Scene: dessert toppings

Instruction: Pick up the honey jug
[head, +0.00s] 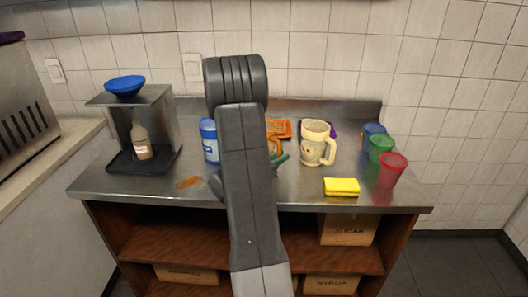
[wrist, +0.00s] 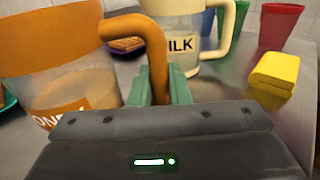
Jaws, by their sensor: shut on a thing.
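The honey jug (wrist: 68,78) fills the left of the wrist view. It has an orange top band and handle, a see-through lower body and an orange label reading "ON". My gripper (wrist: 160,92) has its green fingers shut on the jug's orange handle. In the head view my arm hides most of the jug; a bit of its orange handle (head: 272,147) shows beside the green fingers of my gripper (head: 279,158). I cannot tell whether the jug touches the counter.
A cream milk jug (head: 316,145) stands just right of my gripper. A blue-lidded container (head: 210,141) stands left of my arm. A metal stand (head: 160,120) holds a bottle (head: 141,141) at the counter's left.

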